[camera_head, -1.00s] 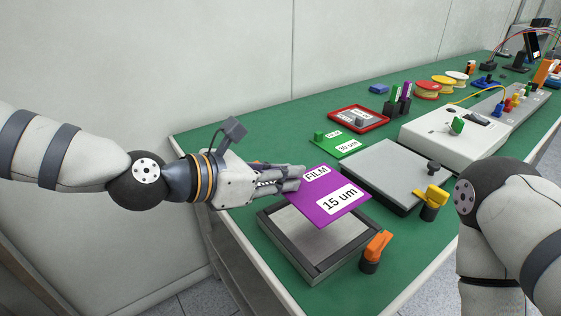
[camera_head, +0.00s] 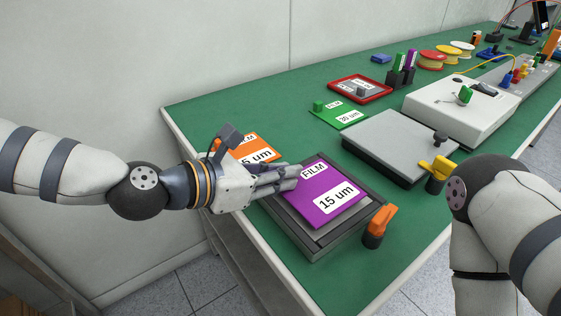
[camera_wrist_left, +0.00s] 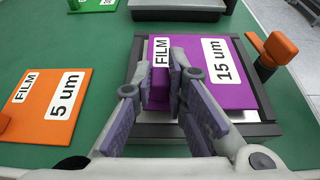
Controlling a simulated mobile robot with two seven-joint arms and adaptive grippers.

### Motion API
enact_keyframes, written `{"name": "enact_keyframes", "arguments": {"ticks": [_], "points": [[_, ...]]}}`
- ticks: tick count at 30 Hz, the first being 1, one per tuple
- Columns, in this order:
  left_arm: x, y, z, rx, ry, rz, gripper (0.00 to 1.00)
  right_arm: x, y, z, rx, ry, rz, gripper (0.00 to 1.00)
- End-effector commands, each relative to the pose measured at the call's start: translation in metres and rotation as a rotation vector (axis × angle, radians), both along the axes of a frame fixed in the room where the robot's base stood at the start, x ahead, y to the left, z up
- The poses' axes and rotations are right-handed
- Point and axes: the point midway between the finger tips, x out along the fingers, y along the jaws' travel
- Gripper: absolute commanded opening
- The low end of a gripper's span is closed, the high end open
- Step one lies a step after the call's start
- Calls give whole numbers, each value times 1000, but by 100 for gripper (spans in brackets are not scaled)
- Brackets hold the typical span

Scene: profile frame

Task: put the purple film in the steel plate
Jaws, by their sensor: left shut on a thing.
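The purple film (camera_head: 311,189) is a flat square sheet labelled 15 um. My left gripper (camera_head: 291,178) is shut on its raised tab at the left edge, and the wrist view shows the jaws (camera_wrist_left: 178,75) around the tab. The film (camera_wrist_left: 213,101) lies over the inside of the steel plate (camera_head: 348,233), a shallow grey tray with a dark raised frame. It sits slightly skewed, with a strip of bare metal showing along the near side. I cannot tell whether it touches the plate's floor. My right gripper is out of view.
An orange film (camera_head: 262,148) labelled 5 um lies left of the plate, partly behind my left arm. An orange-handled clamp (camera_head: 379,222) stands at the plate's right corner. A closed grey plate (camera_head: 395,143) and a green film (camera_head: 343,118) lie beyond.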

Motion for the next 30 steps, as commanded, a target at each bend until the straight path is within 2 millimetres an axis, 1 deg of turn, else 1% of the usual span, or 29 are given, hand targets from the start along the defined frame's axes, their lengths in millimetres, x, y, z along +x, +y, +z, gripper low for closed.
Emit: {"name": "enact_keyframes", "arguments": {"ticks": [17,30], "points": [[0,0,0,-1,-3,-1,0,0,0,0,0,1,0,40],[0,0,-9,0,-1,-1,0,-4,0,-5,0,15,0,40]]}}
